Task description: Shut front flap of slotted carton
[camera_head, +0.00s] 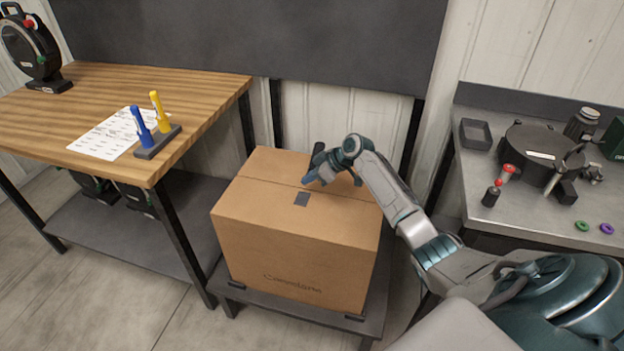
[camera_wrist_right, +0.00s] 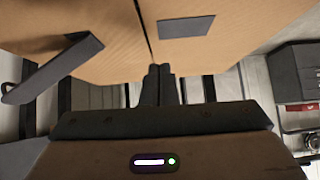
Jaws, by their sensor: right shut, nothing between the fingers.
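The brown carton (camera_head: 290,245) stands upright on a low dark stand, its printed side facing me. Its top looks flat and covered, with a seam across it. The front flap (camera_head: 265,198) lies down level with the top and carries a dark square patch (camera_head: 302,199), also seen in the right wrist view (camera_wrist_right: 187,26). My right gripper (camera_head: 309,182) is shut and empty, over the carton top by the seam. Its fingers (camera_wrist_right: 160,85) are together in the right wrist view; I cannot tell whether they touch the carton. My left gripper is not in view.
A dark tab (camera_head: 318,149) stands up at the carton's back, beside my right wrist. A wooden bench (camera_head: 200,85) with blue and yellow pens is on the left. A metal counter (camera_head: 475,190) with a round black device is on the right. The low stand (camera_head: 340,318) extends slightly beyond the carton.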

